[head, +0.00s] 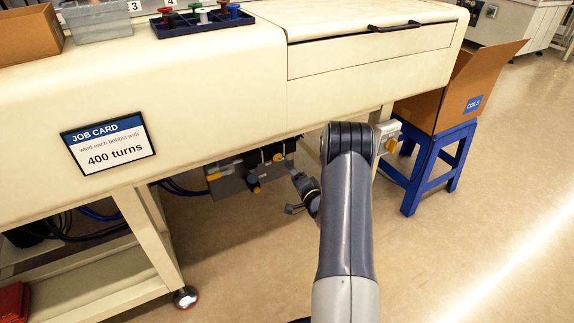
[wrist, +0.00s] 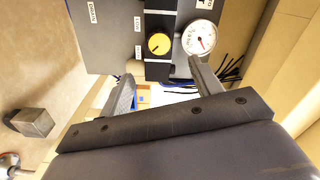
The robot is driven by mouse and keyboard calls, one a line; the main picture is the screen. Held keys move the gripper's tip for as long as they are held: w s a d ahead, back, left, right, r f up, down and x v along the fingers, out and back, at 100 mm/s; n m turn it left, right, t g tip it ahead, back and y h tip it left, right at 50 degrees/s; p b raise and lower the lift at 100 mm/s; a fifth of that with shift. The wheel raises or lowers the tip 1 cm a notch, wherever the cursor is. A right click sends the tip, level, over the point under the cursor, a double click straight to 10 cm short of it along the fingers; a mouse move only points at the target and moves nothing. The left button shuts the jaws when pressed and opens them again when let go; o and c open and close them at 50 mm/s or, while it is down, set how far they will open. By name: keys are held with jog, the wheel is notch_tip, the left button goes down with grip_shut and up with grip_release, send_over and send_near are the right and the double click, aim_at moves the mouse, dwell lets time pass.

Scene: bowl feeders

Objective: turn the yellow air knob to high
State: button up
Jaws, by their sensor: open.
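The yellow air knob (wrist: 159,44) is round with a dark pointer mark and sits on a black strip of a grey panel in the wrist view. Small white labels stand beside it; their text is too small to read surely. My gripper (wrist: 163,82) is open and empty, its two fingers spread below the knob in the picture and apart from it. In the head view my gripper (head: 294,209) is beside the unit under the machine. Several small yellow and orange parts show there, and I cannot tell surely which is the knob.
A round white gauge (wrist: 200,38) with a red needle sits right of the knob. Dark cables hang near the right finger. In the head view, the cream machine body (head: 220,110) overhangs the unit. A blue stool (head: 419,185) with a cardboard box (head: 455,95) stands to the right.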

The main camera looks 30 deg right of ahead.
aim_at(278, 157)
jog(key=shift+s, duration=0.5)
jog(key=shift+w, duration=0.1)
jog(key=w+b, duration=0.1)
jog(key=w, duration=0.4)
jog(key=w+b, duration=0.2)
jog(key=w, duration=0.3)
jog(key=shift+w+a, duration=0.2)
jog(key=shift+w, duration=0.2)
jog(key=shift+s, duration=0.1)
